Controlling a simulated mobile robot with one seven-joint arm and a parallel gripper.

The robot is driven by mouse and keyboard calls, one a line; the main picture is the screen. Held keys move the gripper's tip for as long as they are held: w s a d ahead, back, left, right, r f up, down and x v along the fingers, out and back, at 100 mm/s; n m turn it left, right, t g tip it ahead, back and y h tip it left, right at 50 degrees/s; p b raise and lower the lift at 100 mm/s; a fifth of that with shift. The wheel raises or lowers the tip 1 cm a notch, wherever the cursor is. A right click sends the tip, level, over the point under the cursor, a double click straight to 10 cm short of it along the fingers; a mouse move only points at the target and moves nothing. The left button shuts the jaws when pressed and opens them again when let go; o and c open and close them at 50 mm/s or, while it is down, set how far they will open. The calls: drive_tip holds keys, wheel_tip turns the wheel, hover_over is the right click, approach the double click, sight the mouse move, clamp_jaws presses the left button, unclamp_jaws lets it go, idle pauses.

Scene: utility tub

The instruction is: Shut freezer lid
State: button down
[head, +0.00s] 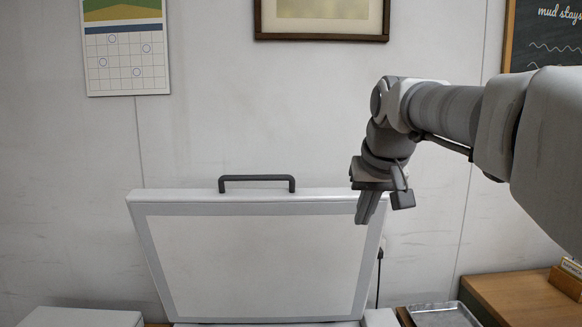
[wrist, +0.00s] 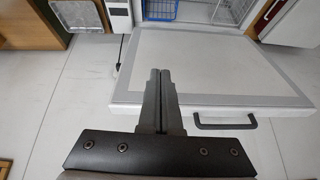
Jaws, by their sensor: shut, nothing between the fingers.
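The freezer lid (head: 255,262) is white and stands raised, tilted back toward the wall, its inner panel facing me. A dark handle (head: 257,180) sits on its top edge. My gripper (head: 367,218) is shut and empty, pointing down at the lid's upper right corner in the head view. I cannot tell whether it touches the lid. In the wrist view the lid (wrist: 205,68) lies beyond and to the right of my gripper's fingertips (wrist: 160,72), with the handle (wrist: 225,122) to their lower right. Part of the open freezer inside (wrist: 215,12) shows at the top.
A calendar (head: 125,50) and a framed picture (head: 325,18) hang on the wall behind. A metal tray (head: 442,315) and a wooden surface (head: 520,297) are at the lower right. A pale box-like top (head: 80,317) is at the lower left. A dark cord (head: 378,275) hangs beside the lid.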

drive_tip(key=w+r+p, duration=0.4)
drive_tip(key=w+r, duration=0.3)
drive_tip(key=w, duration=0.6)
drive_tip(key=r+p, duration=0.1)
drive_tip(key=p, duration=0.4)
hover_over(333, 189)
drive_tip(key=shift+t, duration=0.4)
drive_tip(key=shift+w+f+b, duration=0.25)
drive_tip(key=shift+f+b, duration=0.1)
drive_tip(key=shift+f, duration=1.2)
drive_tip(key=shift+w+f+b, duration=0.2)
drive_tip(key=shift+f+b, duration=0.1)
drive_tip(key=shift+f, duration=1.2)
drive_tip(key=shift+w+f+b, duration=0.25)
drive_tip(key=shift+f+b, duration=0.1)
drive_tip(key=shift+f, duration=1.2)
drive_tip(key=shift+f, duration=0.1)
